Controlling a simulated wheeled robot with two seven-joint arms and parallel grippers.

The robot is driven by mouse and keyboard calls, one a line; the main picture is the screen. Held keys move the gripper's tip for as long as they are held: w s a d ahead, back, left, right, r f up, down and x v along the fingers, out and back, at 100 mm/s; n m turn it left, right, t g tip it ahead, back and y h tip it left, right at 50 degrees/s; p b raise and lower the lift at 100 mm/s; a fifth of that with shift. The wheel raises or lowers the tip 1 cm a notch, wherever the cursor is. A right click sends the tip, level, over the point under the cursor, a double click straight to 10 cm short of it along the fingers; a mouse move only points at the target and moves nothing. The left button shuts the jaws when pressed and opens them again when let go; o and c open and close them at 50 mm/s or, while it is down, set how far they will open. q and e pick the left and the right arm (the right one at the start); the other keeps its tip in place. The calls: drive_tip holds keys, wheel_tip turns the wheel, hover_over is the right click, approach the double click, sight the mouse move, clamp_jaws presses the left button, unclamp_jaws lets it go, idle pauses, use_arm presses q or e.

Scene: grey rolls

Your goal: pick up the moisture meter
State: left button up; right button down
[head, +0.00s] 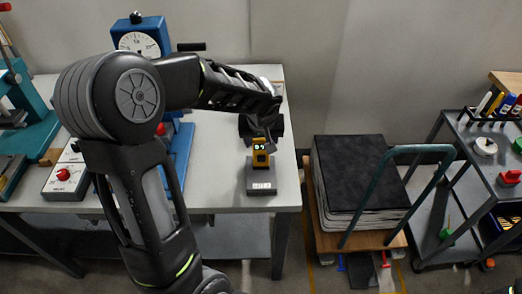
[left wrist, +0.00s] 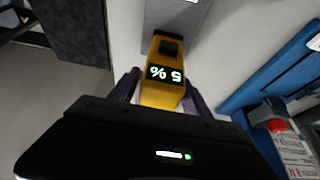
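The moisture meter (head: 260,150) is a small yellow device with a dark knob and a lit display. It stands at a grey block with a white label (head: 261,178) near the table's right front edge. In the left wrist view the meter (left wrist: 165,75) shows "5 %" upside down and sits between the fingers. My left gripper (head: 262,138) is over the meter from above. Its two fingers (left wrist: 160,92) stand on either side of the meter; whether they touch it I cannot tell.
The light table (head: 225,190) carries a blue stand with a dial (head: 140,42) and a box with a red knob (head: 64,176) to the left. A trolley stacked with dark sheets (head: 360,170) stands right of the table. A grey cart (head: 480,170) is at far right.

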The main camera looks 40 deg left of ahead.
use_arm(q)
clamp_jaws()
idle(0.4)
wheel_tip(320, 180, up, 10)
drive_tip(key=shift+r+b, duration=0.1)
drive_tip(key=shift+b, duration=0.35)
idle(0.6)
